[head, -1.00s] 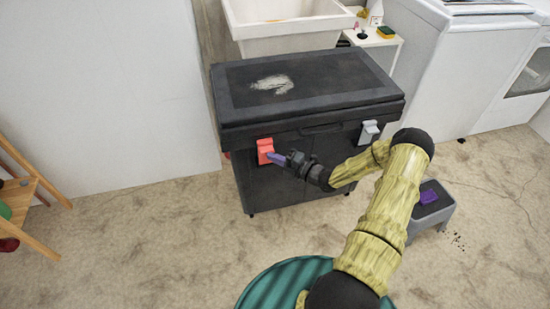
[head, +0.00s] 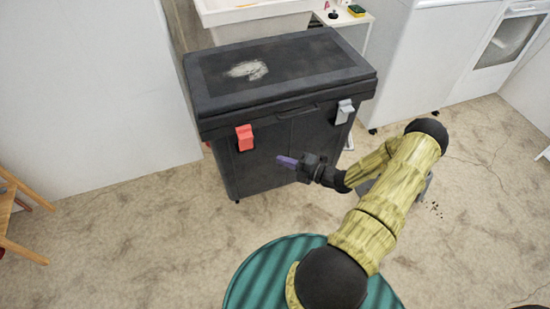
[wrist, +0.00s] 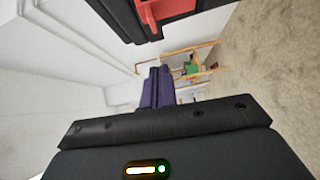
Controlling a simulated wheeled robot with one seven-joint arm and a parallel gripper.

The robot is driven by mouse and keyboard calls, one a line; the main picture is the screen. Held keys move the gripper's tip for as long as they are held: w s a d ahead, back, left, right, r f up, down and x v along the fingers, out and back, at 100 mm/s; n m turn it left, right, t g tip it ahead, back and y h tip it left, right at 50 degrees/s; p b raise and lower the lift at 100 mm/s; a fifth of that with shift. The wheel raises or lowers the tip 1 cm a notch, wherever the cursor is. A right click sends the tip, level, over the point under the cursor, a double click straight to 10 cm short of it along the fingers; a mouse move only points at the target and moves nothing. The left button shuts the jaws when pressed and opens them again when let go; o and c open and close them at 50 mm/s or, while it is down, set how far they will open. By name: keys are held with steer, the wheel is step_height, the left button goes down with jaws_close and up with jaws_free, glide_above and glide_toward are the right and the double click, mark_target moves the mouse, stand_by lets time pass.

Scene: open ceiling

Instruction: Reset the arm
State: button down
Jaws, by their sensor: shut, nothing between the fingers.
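My arm, with yellow wood-grained links, reaches out from the lower right in the head view. My gripper (head: 287,161) has purple fingers, shut with nothing between them, pointing left in front of the black chest. The shut fingers also show in the wrist view (wrist: 157,88). The black chest (head: 262,165) stands upright with its lid down. A red latch (head: 244,138) is on its front left and a grey latch (head: 344,112) on its front right. My gripper is apart from the red latch, to its lower right. The red latch shows at the top of the wrist view (wrist: 165,10).
A white basin (head: 270,12) stands behind the chest. A white appliance (head: 420,60) is at the right. A wooden shelf (head: 12,215) is at the left edge. A grey stool (head: 424,188) is mostly hidden behind my arm. Floor left of the chest is clear.

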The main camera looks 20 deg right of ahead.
steer(key=shift+s+a, duration=0.1)
steer(key=shift+a, duration=0.1)
stand_by(0.3)
